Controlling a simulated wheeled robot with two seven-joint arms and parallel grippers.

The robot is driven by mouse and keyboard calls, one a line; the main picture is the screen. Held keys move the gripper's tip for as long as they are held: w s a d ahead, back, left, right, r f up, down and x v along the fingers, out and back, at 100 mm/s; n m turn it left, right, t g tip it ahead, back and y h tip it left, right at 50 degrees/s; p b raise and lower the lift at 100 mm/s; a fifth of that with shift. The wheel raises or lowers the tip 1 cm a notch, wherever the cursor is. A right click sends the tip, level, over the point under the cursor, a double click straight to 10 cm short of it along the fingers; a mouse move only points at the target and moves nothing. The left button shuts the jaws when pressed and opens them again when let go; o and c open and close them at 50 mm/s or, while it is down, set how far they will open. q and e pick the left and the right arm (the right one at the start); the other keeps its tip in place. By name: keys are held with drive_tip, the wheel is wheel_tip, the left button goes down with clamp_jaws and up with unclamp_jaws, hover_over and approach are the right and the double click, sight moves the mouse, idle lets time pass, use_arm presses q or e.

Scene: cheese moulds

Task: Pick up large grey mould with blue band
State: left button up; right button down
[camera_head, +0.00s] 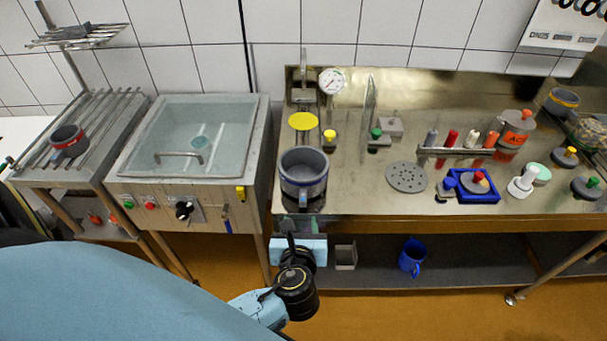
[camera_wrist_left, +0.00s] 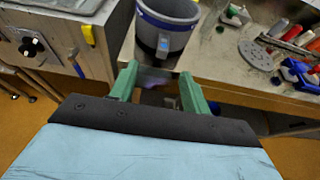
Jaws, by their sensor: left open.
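The large grey mould with a blue band (camera_head: 303,173) stands upright at the front left edge of the steel table. It also shows in the left wrist view (camera_wrist_left: 165,30), at the top, with a handle and a blue patch facing me. My left gripper (camera_head: 302,216) is just in front of the mould's near side, at the table edge. In the left wrist view its two green fingers (camera_wrist_left: 158,88) are apart, with nothing between them, just short of the mould's lower part. Whether a fingertip touches the mould I cannot tell. My right gripper is not seen.
A yellow disc (camera_head: 303,121) and a dial gauge (camera_head: 332,81) are behind the mould. A perforated grey disc (camera_head: 407,177) lies to its right. A water basin (camera_head: 200,135) stands left. A blue mug (camera_head: 412,257) is on the lower shelf. A blue tray (camera_head: 474,196) lies farther right.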

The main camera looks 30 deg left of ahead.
sight(303, 204)
use_arm(q)
drive_tip(key=x, duration=0.6)
drive_tip(key=shift+w+a+f, duration=0.15)
drive_tip(key=shift+w+f, duration=0.1)
drive_tip(key=shift+w, duration=0.05)
drive_tip(key=shift+d+b+x, duration=0.2)
drive_tip(key=shift+b+x, duration=0.1)
drive_tip(key=shift+x, duration=2.3)
drive_tip(key=shift+w, duration=0.15)
drive_tip(key=shift+c, duration=0.5)
clamp_jaws()
